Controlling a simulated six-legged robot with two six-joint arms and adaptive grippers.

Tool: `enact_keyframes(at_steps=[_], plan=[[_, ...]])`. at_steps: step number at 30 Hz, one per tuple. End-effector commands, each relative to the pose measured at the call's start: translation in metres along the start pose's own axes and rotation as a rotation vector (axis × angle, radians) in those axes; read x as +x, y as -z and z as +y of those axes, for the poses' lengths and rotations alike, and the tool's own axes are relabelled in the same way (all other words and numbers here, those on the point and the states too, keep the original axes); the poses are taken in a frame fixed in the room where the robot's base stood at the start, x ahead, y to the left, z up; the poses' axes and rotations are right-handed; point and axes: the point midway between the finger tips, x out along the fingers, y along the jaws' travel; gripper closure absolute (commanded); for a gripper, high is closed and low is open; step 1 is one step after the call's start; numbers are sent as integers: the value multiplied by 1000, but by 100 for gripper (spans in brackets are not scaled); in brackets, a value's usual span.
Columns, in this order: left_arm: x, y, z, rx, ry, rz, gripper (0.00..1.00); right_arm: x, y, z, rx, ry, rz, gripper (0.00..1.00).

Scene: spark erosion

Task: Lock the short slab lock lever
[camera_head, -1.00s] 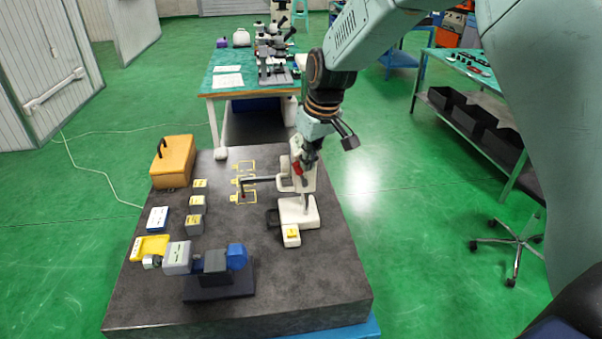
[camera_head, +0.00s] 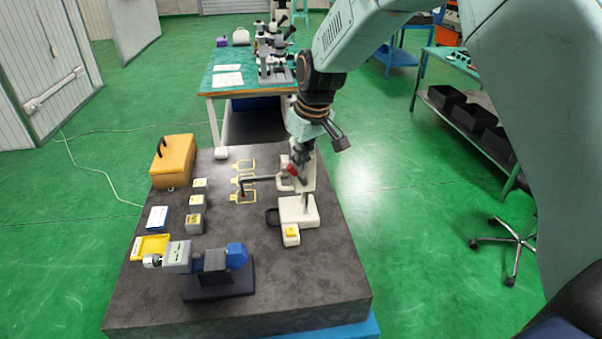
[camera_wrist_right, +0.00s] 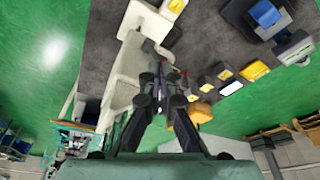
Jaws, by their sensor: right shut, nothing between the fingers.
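A white gauge stand (camera_head: 298,211) stands upright on the dark stone slab (camera_head: 290,278), with a dark arm (camera_head: 262,180) reaching left from it. A small red lever (camera_head: 292,171) sits on the upper part of the stand and slants. My right gripper (camera_head: 299,163) is shut and empty, its fingertips close to the red lever; I cannot tell if they touch. In the right wrist view the shut fingers (camera_wrist_right: 162,66) lie beside the white stand (camera_wrist_right: 127,64), and a bit of red shows just past them. My left gripper is not in view.
An orange case (camera_head: 173,161), several small grey blocks (camera_head: 195,222) and yellow frames stand on the slab's left half. A blue-and-grey clamped device (camera_head: 212,266) stands at the front. The slab's right front is clear. A table with microscopes (camera_head: 272,60) is behind.

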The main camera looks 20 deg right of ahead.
Motion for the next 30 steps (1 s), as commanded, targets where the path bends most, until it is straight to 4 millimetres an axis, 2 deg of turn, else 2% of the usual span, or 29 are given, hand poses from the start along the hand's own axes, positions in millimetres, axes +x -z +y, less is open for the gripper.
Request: enact_keyframes(at_steps=[16,30], plan=[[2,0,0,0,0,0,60,11,6,-15,0,0,0,100],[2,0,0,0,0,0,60,12,6,-16,0,0,0,100]])
